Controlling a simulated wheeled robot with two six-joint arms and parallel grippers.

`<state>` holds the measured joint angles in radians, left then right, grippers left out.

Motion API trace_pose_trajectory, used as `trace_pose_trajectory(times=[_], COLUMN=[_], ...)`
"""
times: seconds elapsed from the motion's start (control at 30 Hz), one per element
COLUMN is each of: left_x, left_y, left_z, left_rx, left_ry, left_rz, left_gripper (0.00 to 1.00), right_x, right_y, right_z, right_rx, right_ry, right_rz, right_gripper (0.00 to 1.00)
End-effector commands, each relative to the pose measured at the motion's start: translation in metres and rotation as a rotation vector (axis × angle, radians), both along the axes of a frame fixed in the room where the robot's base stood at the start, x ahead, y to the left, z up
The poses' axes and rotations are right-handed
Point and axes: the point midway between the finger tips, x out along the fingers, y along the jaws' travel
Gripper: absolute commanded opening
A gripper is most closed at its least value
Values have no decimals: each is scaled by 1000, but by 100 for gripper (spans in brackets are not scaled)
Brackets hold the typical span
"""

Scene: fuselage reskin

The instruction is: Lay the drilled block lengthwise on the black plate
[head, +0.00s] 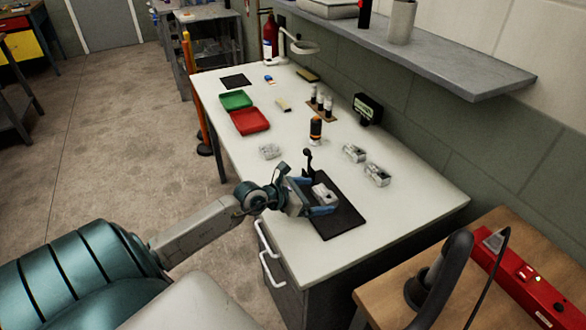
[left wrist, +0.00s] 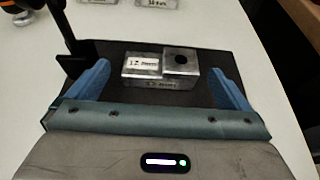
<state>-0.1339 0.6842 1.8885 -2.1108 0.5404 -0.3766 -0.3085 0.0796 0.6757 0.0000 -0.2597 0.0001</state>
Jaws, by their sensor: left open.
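The drilled block (head: 322,194) is a small silver metal block with a dark round hole in its top and a white label. It lies on the black plate (head: 338,222), and in the left wrist view the block (left wrist: 160,68) sits with its long side across the picture. My left gripper (head: 309,197) is open, its blue fingers on either side of the block, with a gap at each side in the left wrist view (left wrist: 158,85). The plate is partly hidden by my gripper. My right gripper is not in view.
Two similar silver blocks (head: 377,174) (head: 354,153) stand farther back on the white table (head: 400,205). A black lever stand (head: 308,163) rises at the plate's far corner. A clear part (head: 269,151), red tray (head: 250,121) and green tray (head: 236,100) are farther along.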

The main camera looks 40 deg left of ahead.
Motion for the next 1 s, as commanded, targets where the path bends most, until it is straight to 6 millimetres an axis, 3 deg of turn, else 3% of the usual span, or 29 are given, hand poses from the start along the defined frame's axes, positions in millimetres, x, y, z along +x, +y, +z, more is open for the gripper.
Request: trace_pose_trajectory(times=[0.5, 1.0], left_x=[-65, -76], left_y=[27, 31], left_z=[31, 34], left_rx=[3, -1], left_ry=[4, -1], left_rz=[1, 0], left_gripper=[100, 100], right_x=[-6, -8], right_y=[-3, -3], right_z=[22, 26], right_rx=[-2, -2], right_ry=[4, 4], right_rz=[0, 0], right_gripper=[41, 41])
